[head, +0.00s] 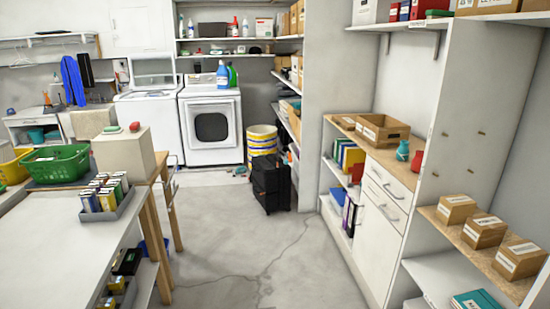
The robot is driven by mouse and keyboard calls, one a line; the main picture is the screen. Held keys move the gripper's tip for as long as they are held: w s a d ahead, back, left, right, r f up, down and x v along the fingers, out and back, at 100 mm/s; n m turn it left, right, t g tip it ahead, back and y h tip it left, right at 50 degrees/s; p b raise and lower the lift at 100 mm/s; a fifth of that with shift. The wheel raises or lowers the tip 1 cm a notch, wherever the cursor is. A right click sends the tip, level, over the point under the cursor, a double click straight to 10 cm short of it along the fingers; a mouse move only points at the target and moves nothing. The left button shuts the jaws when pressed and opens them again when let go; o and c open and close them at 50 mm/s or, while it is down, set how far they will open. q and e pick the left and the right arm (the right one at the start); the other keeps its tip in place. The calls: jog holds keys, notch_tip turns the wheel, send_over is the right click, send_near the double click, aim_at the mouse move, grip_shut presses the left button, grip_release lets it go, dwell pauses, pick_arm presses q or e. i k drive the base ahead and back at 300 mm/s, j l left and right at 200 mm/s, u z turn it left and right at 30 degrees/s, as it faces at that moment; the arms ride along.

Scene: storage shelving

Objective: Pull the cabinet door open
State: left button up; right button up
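The white cabinet (405,172) stands on the right side, under a brown wooden top. Its lower front is a plain white door panel (374,250), which looks shut. A slim metal handle (388,213) sits near the top of that panel. A drawer front with its own handle (393,192) lies just above it. Neither of my grippers is in view.
Open shelves with books (349,160) adjoin the cabinet on its left. Boxes (483,230) sit on a right shelf. A white table (80,243) fills the left; grey floor (285,255) lies clear between.

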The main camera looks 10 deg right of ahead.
aim_at(377, 246)
jog(key=i, duration=0.75)
jog(key=i+z, duration=0.15)
jog(key=i, duration=0.55)
jog(key=i+j, duration=0.15)
jog(key=i, duration=0.6)
